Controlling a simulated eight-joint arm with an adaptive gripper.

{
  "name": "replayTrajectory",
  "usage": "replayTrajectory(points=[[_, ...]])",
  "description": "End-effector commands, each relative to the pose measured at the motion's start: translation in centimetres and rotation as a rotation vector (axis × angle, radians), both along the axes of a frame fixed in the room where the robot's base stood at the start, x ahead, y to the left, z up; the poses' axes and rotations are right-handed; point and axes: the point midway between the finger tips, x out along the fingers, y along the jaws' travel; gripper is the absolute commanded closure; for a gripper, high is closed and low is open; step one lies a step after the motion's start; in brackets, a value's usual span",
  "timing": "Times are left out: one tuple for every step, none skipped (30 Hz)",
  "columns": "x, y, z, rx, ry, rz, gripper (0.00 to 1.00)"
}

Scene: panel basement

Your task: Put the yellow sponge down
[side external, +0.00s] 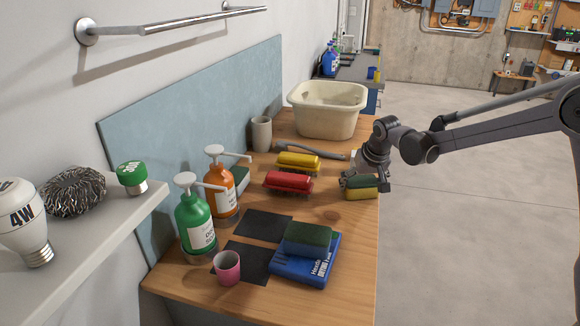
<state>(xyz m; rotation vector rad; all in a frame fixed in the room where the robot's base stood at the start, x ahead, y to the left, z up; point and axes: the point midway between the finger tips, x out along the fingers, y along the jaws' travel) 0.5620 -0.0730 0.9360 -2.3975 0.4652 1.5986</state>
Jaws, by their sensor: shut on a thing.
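The yellow sponge (360,193) has a dark green top layer and is near the right edge of the wooden counter, in the side external view. My gripper (363,184) comes in from the upper right and is shut on the sponge, with a finger at either end of it. I cannot tell whether the sponge's underside touches the counter (345,226). The fingers hide part of its ends.
A red brush (288,181) and a yellow brush (298,160) lie left of the sponge. A cream basin (328,108) stands behind. A green-topped sponge (308,235) sits on a blue packet (295,269) in front.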

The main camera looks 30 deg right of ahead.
Motion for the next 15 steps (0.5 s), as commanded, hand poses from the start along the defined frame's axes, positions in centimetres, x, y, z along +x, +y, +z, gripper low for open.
replayTrajectory(points=[[0.00,-0.02,0.01,0.000,0.000,0.000,0.23],[-0.01,-0.02,0.02,0.000,0.000,0.000,0.23],[0.00,-0.02,-0.01,0.000,0.000,0.000,0.23],[-0.01,-0.02,-0.05,0.000,0.000,0.000,0.23],[0.00,-0.02,-0.13,0.000,0.000,0.000,0.23],[0.00,-0.02,-0.23,0.000,0.000,0.000,0.23],[0.00,-0.02,-0.31,0.000,0.000,0.000,0.23],[0.00,-0.02,-0.26,0.000,0.000,0.000,0.03],[0.00,-0.02,-0.25,0.000,0.000,0.000,0.00],[0.00,-0.02,-0.25,0.000,0.000,0.000,0.00],[0.00,-0.02,-0.25,0.000,0.000,0.000,0.00],[0.00,-0.02,-0.25,0.000,0.000,0.000,0.00],[0.00,-0.02,-0.25,0.000,0.000,0.000,0.00],[-0.01,-0.02,-0.24,0.000,0.000,0.000,0.00],[-0.01,-0.02,-0.24,0.000,0.000,0.000,0.00]])
